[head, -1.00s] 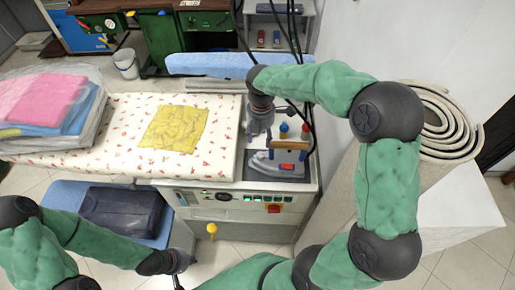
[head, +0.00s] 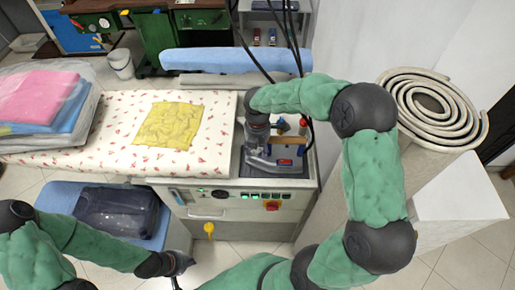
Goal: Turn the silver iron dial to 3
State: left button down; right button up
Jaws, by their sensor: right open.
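The silver iron (head: 268,163) sits on a dark rest at the right end of the ironing table. A red label shows on its side and a brown wooden handle (head: 291,141) on top. Its dial and numbers cannot be made out. My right gripper (head: 257,146) points down at the left part of the iron and hides some of it; its jaws are open. I cannot tell whether it touches the iron. My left gripper (head: 179,268) is low in front of the table, its fingers too small to read.
A red-capped bottle (head: 303,122) stands behind the iron. A yellow cloth (head: 170,125) lies on the flowered table cover (head: 215,110), with bagged laundry (head: 45,100) at left. The table front has a control panel (head: 225,195). Black cables hang behind my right arm.

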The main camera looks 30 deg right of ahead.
grip_shut()
jog(key=shift+m+p, duration=0.5)
jog(key=shift+m, duration=0.5)
jog(key=shift+m+p, duration=0.35)
jog(key=shift+m, duration=1.05)
grip_release()
notch_tip(320, 180, up, 12)
